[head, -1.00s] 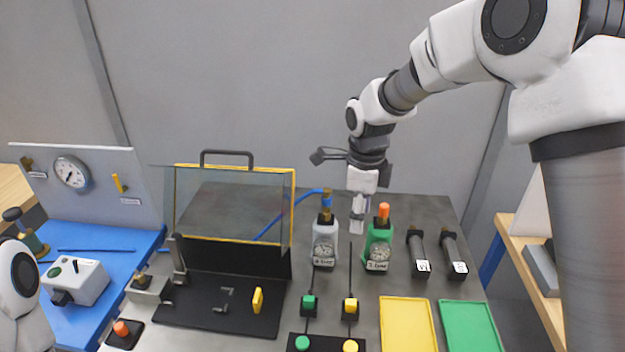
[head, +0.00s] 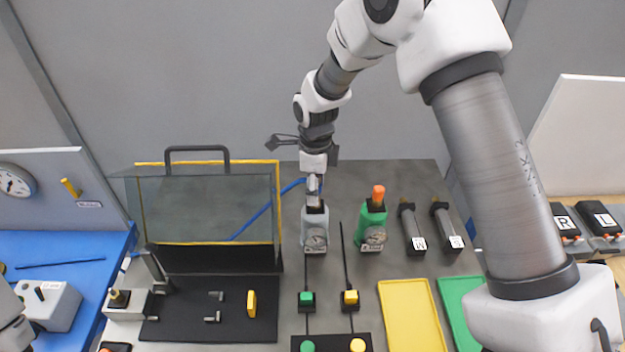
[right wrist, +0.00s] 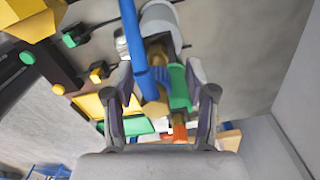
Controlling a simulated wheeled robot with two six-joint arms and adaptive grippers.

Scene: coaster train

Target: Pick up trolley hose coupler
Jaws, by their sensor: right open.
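The blue hose (head: 262,214) runs from the glass-fronted case to the top of a grey unit with a gauge (head: 315,232). My right gripper (head: 314,192) points down just over that unit's top and hides the coupler there in the head view. In the right wrist view, the hose (right wrist: 134,45) comes in from the top and the brass coupler (right wrist: 154,110) shows between the open fingers of my right gripper (right wrist: 160,98). I cannot tell whether the fingers touch it. My left gripper is out of view.
A green unit with an orange top (head: 373,226) stands close on the right. Yellow (head: 411,312) and green trays lie in front.

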